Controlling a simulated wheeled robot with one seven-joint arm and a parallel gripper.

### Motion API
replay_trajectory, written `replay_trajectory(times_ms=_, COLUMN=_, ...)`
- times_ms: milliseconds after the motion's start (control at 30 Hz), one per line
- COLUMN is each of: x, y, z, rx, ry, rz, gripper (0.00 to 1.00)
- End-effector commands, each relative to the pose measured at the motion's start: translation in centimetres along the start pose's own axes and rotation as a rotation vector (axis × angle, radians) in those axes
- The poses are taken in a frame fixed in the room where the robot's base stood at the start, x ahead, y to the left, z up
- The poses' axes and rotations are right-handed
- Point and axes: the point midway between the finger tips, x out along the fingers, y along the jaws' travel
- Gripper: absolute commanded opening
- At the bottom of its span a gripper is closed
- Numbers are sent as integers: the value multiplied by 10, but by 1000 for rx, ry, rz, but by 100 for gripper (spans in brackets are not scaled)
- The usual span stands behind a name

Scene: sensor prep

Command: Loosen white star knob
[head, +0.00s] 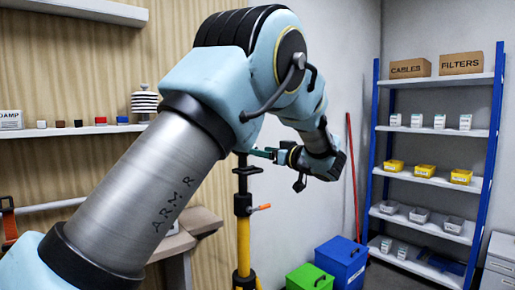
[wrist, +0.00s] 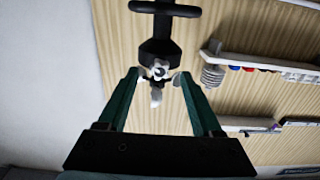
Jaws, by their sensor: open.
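The white star knob (wrist: 158,70) shows in the wrist view on the side of a black post head (wrist: 158,48). My gripper (wrist: 158,76) is open, with one green finger on each side of the knob. The picture does not show clearly whether either finger touches it. In the head view my gripper (head: 260,153) is at the top of the black and yellow stand (head: 243,205), and the knob cannot be made out there. A small pale grey piece (wrist: 156,97) shows just below the knob in the wrist view.
An orange lever (head: 262,207) sticks out from the stand below my gripper. Green (head: 308,277) and blue (head: 341,262) bins stand on the floor to its right. A blue-framed shelf (head: 438,182) is farther right. A wall shelf (head: 75,131) holds small items at left.

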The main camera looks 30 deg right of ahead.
Motion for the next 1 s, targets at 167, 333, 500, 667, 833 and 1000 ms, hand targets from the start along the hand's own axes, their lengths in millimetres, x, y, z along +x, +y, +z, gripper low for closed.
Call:
replay_trajectory(times_ms=167, x=22, y=0, z=-1, rx=0, ry=-1, rz=0, gripper=67)
replay_trajectory(times_ms=333, x=29, y=0, z=0, rx=-1, ry=0, rz=0, gripper=67)
replay_trajectory(times_ms=500, x=30, y=0, z=0, rx=-1, ry=-1, rz=1, gripper=67)
replay_trajectory(times_ms=667, x=30, y=0, z=0, rx=-1, ry=-1, rz=1, gripper=56)
replay_trajectory(times_ms=833, x=29, y=0, z=0, rx=-1, ry=-1, rz=1, gripper=37)
replay_trajectory(times_ms=1000, x=29, y=0, z=0, rx=-1, ry=-1, rz=1, gripper=18)
